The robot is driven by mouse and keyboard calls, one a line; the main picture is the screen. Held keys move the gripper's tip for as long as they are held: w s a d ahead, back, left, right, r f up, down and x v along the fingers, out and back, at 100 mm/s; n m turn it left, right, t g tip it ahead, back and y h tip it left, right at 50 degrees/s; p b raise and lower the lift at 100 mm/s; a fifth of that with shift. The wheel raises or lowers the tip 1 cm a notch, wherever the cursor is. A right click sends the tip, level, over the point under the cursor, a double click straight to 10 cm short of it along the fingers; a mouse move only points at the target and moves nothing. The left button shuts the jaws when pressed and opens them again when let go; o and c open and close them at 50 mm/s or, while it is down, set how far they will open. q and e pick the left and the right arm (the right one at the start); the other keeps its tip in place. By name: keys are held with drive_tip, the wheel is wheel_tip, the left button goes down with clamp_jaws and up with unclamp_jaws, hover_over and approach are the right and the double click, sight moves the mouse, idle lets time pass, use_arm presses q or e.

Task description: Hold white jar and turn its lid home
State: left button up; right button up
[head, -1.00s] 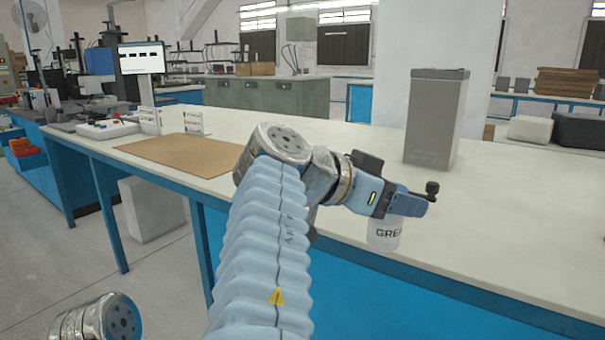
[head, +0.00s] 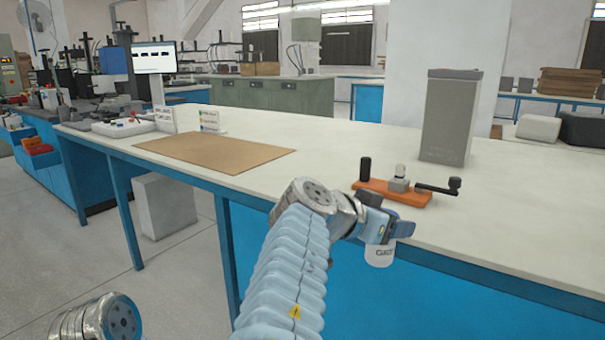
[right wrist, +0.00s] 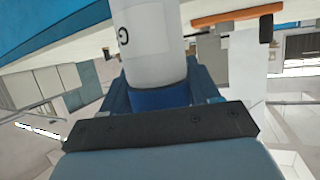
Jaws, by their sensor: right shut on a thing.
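A white jar (head: 380,254) with dark lettering hangs below my right gripper (head: 384,232), in front of the long table's near edge. In the right wrist view the jar (right wrist: 148,45) stands out from between the blue fingers, with part of its label showing. My right gripper (right wrist: 160,98) is shut on it. A dark blue band (right wrist: 160,98) at the jar's gripped end looks like its lid, but I cannot tell how far it is turned on. My left gripper is out of view; only part of that arm shows at the bottom left.
An orange fixture (head: 392,192) with a black post and crank handle lies on the white table (head: 330,165) just beyond my right gripper. A tall grey container (head: 450,118) stands behind it. A brown mat (head: 215,154) lies at left. The tabletop between mat and fixture is clear.

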drive_tip(key=w+d+f+n+t+y, duration=0.2)
drive_tip(key=f, duration=0.7)
drive_tip(key=w+d+f+n+t+y, duration=0.1)
drive_tip(key=w+f+n+y, duration=0.1)
drive_tip(key=f, duration=0.7)
drive_tip(key=s+d+f+n+t+y, duration=0.1)
drive_tip(key=s+f, duration=0.4)
drive_tip(key=f, duration=0.5)
drive_tip(key=shift+d+f+n+t+y, duration=0.15)
drive_tip(key=shift+d+n+t+y, duration=0.15)
drive_tip(key=shift+d+n+y, duration=0.5)
drive_tip(key=shift+a+n, duration=0.25)
drive_tip(key=shift+n, duration=0.05)
drive_tip(key=a+f+n+y, duration=0.8)
drive_tip(key=a+f, duration=0.4)
drive_tip(key=a, duration=0.3)
drive_tip(key=shift+a+f+y, duration=0.2)
drive_tip(key=shift+a+y, duration=0.2)
drive_tip(key=shift+y, duration=0.4)
